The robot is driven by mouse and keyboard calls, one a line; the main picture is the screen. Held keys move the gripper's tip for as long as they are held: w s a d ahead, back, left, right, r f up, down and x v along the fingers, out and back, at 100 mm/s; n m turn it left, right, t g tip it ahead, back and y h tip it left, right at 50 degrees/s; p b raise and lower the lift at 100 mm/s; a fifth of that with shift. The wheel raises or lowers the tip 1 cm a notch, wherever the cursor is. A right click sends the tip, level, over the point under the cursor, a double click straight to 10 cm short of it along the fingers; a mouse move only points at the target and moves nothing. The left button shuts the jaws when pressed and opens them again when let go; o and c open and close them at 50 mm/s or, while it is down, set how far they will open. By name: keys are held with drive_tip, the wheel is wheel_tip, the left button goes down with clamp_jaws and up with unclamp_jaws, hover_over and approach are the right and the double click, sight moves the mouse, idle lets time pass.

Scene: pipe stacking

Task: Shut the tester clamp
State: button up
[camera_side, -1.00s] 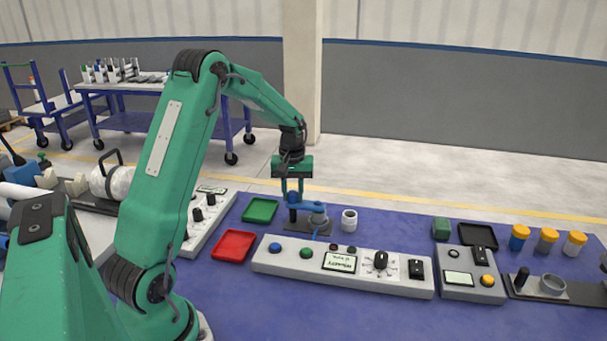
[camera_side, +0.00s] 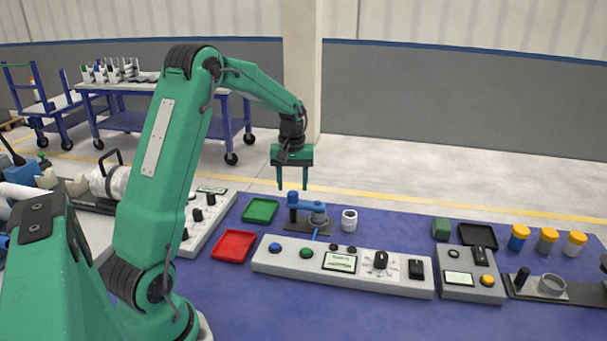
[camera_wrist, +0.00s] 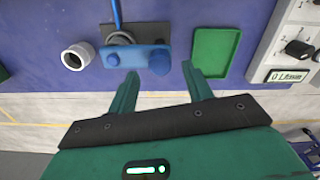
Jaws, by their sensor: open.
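The tester clamp (camera_side: 308,207) stands on a dark plate behind the long control panel. Its blue arm lies across the top of a grey round body, with a blue knob at its left end in the side view. In the wrist view the blue clamp arm (camera_wrist: 135,55) lies level across the fixture, with its larger knob to the right. My gripper (camera_side: 292,187) is open and empty, above the clamp and apart from it. In the wrist view my gripper's fingers (camera_wrist: 160,75) are spread just short of the clamp arm.
A white pipe piece (camera_side: 349,220) stands right of the clamp. A green tray (camera_side: 260,210) and a red tray (camera_side: 234,245) lie to the left. The grey control panel (camera_side: 300,262) runs in front. The blue mat is clear in front of the panel.

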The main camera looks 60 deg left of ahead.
wheel_tip(320, 180, up, 4)
drive_tip(key=shift+r, duration=0.25)
idle(0.4)
drive_tip(key=shift+d+r, duration=0.2)
drive_tip(key=s+d+r+m+t, duration=0.1)
drive_tip(key=s+d+r+m, duration=0.25)
drive_tip(key=d, duration=0.35)
drive_tip(key=s+d+r+m+t, duration=0.1)
drive_tip(key=s+d+r+m, duration=0.1)
drive_tip(key=s+d+r, duration=0.4)
drive_tip(key=s+d+f+m+t, duration=0.1)
drive_tip(key=s+d+m+t, duration=0.2)
drive_tip(key=s+d+m, duration=0.3)
drive_tip(key=s+d, duration=0.4)
drive_tip(key=d, duration=0.1)
drive_tip(key=shift+t, duration=0.3)
